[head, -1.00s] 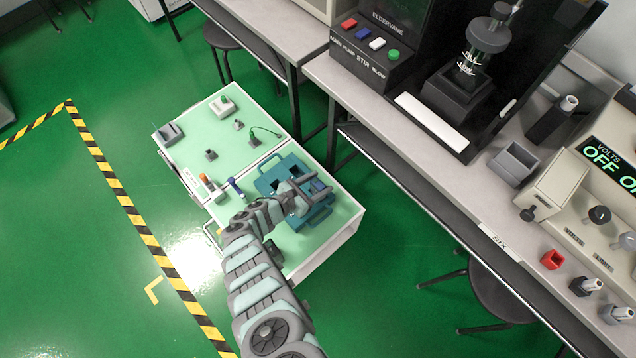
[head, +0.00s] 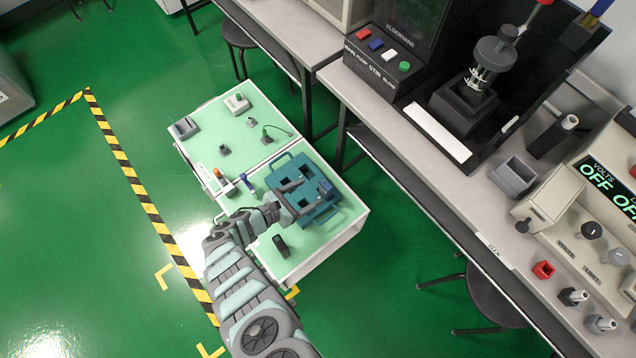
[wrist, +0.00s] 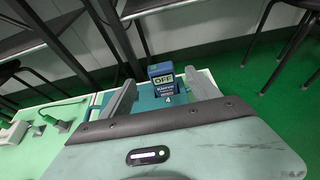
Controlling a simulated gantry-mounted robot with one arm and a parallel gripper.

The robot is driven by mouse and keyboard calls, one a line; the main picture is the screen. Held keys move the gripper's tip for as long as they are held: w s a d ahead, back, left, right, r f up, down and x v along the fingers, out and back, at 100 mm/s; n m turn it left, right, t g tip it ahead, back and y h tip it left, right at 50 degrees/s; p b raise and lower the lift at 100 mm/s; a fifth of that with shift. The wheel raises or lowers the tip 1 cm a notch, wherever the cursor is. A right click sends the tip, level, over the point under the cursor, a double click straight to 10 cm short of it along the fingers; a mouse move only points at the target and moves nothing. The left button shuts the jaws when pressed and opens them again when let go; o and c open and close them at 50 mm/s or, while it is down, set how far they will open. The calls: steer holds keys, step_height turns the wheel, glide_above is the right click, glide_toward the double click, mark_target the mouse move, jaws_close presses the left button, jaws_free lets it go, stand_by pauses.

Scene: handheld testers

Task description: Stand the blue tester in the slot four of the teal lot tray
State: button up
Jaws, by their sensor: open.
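The blue tester (head: 326,187) stands upright at the right part of the teal lot tray (head: 300,160). In the wrist view the blue tester (wrist: 162,78) shows an OFF display, and a "4" label (wrist: 168,98) is on the tray just in front of it. It appears to stand in slot four; its base is hidden. My gripper (head: 303,197) is open over the tray, to the left of the tester. In the wrist view my gripper (wrist: 163,92) has its fingers apart, one on each side of the tester, with visible gaps.
A blue-handled item (head: 247,182) and an orange-topped one (head: 220,176) stand left of the tray. A black device (head: 281,246) lies near the front edge of the cabinet top. Small fixtures sit at the back, and a bench (head: 420,150) runs along the right.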

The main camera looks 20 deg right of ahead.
steer(key=v, duration=0.2)
steer(key=shift+s+a+r, duration=0.1)
steer(key=shift+a, duration=0.3)
